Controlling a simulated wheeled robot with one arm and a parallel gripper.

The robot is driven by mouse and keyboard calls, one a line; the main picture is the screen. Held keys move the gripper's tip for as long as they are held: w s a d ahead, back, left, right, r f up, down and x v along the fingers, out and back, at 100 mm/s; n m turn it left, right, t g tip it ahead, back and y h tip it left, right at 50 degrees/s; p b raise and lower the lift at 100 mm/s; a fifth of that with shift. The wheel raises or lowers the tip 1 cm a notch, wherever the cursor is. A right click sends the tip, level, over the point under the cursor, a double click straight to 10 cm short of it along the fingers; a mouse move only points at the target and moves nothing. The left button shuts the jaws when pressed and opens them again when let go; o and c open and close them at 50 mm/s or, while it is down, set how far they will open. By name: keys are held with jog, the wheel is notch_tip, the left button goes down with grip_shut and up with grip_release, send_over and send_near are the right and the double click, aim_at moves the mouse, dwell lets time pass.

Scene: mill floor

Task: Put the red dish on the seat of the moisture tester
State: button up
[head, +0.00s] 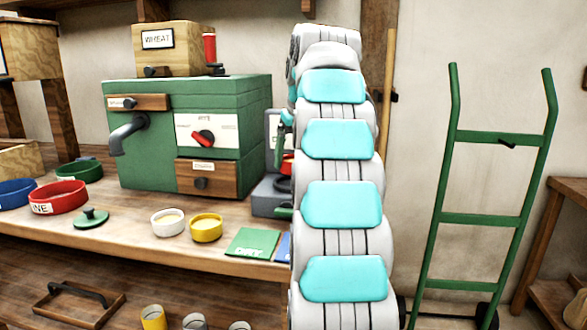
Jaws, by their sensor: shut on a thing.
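The grey moisture tester (267,197) stands on the bench right of the green mill, partly hidden behind my arm. A dark round seat shows at the arm's left edge. My gripper (285,150) points down in front of the tester's upright part and is mostly hidden by the arm. It is shut on the small red dish (287,163), of which only a sliver shows. The dish is just above the seat; I cannot tell whether they touch.
A white dish (167,222) and a yellow dish (206,228) stand near the bench's front edge, beside a green card (252,243). A large red bowl (58,197) and a green lid (91,219) are at left. A green hand truck (490,190) stands at right.

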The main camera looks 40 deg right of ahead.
jog(key=shift+f, duration=1.7)
jog(key=shift+f, duration=0.1)
jog(key=o, duration=1.4)
jog(key=shift+c, duration=0.2)
